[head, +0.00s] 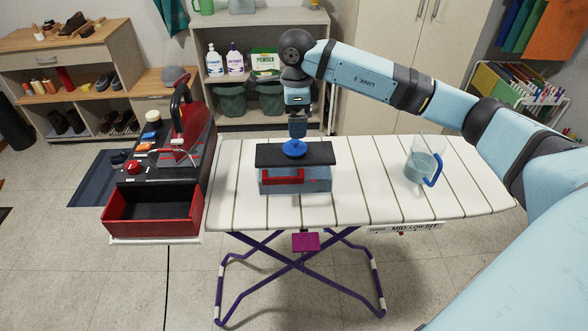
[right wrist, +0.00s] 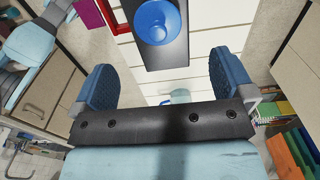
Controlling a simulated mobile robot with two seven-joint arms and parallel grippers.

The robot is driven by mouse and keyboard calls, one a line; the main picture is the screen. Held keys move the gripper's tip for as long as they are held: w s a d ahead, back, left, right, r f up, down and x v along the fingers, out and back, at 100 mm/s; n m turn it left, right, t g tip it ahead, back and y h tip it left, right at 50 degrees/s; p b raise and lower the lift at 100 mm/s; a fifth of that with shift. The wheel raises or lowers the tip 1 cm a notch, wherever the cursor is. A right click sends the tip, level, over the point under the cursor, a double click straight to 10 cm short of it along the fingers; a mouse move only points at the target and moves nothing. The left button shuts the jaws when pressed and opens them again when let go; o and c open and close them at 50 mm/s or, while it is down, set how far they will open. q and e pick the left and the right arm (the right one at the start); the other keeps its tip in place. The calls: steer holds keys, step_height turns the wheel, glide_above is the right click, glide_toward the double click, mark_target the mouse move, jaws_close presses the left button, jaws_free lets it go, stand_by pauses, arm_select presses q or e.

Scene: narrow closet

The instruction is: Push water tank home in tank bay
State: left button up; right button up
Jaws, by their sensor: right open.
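The water tank (head: 295,180) sits on the white slatted ironing board, left of its middle. It has a pale see-through body, a black top, a round blue cap (head: 294,147) and a red front handle (head: 283,176). The tank bay looks like the open red tray (head: 153,214) at the front of the black and red iron station; it appears empty. My right gripper (head: 298,132) is open, pointing down just over the cap; contact cannot be told. In the right wrist view its fingers (right wrist: 162,85) are apart, with the blue cap (right wrist: 157,22) beyond them. My left gripper is not in view.
A clear jug (head: 424,166) with a blue handle stands on the board (head: 370,185) to the right. An iron (head: 184,112) rests on the station. Shelves (head: 262,45) stand behind. The board between tank and jug is clear.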

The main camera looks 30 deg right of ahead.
mark_target(295, 146)
steer(key=f, duration=0.3)
steer(key=f+p, duration=0.1)
steer(key=f, duration=0.6)
steer(key=shift+a+f, duration=0.2)
steer(key=shift+a, duration=0.05)
steer(key=c, duration=1.3)
steer(key=shift+r, duration=0.1)
steer(key=shift+c, duration=0.8)
steer(key=shift+w+r, duration=0.1)
